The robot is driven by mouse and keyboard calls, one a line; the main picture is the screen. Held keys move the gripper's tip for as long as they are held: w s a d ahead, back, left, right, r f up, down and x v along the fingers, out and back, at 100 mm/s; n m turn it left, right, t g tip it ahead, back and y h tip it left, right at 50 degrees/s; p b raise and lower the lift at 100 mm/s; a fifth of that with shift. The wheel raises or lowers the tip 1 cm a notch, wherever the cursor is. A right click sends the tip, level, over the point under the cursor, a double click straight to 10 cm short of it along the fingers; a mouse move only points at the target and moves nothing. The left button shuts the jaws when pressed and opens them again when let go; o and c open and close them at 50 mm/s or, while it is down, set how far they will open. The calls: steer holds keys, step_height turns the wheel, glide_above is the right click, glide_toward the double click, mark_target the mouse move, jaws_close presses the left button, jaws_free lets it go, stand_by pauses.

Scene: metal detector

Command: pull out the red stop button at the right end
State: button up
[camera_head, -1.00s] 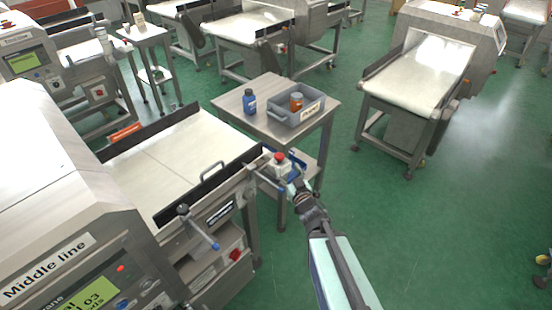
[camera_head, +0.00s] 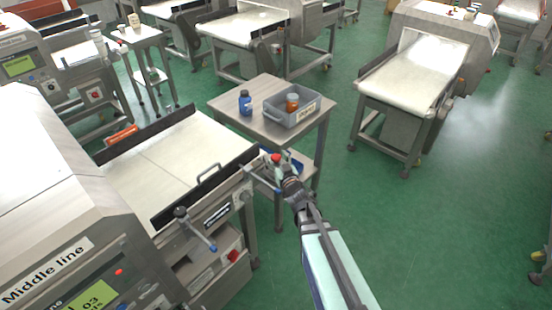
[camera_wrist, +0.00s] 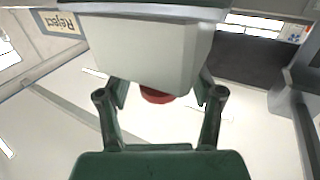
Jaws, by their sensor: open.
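The red stop button (camera_head: 276,157) shows at the right end of the middle line's conveyor, just beyond my gripper (camera_head: 283,170). In the wrist view the red button (camera_wrist: 157,95) peeks out below the edge of its pale grey housing (camera_wrist: 150,52), which hides most of it. My gripper (camera_wrist: 161,92) is open there, with one dark green finger on each side of the button and housing. Gaps show between the fingers and the button; whether a finger touches the housing I cannot tell. In the head view my gripper and wrist cover most of the housing.
The conveyor (camera_head: 165,165) with its black side rail lies left of my gripper. A steel side table (camera_head: 238,95) behind it carries a blue bottle (camera_head: 245,103) and a grey bin (camera_head: 302,115) with an orange-brown jar (camera_head: 292,102). Green floor (camera_head: 420,230) is open at right.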

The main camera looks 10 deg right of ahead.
mark_target(278, 160)
jaws_close()
steer(key=shift+r, duration=0.55)
jaws_free()
steer(key=shift+s, duration=0.1)
steer(key=s, duration=0.2)
steer(key=s+d, duration=0.1)
steer(key=s, duration=0.4)
steer(key=shift+s+d, duration=0.15)
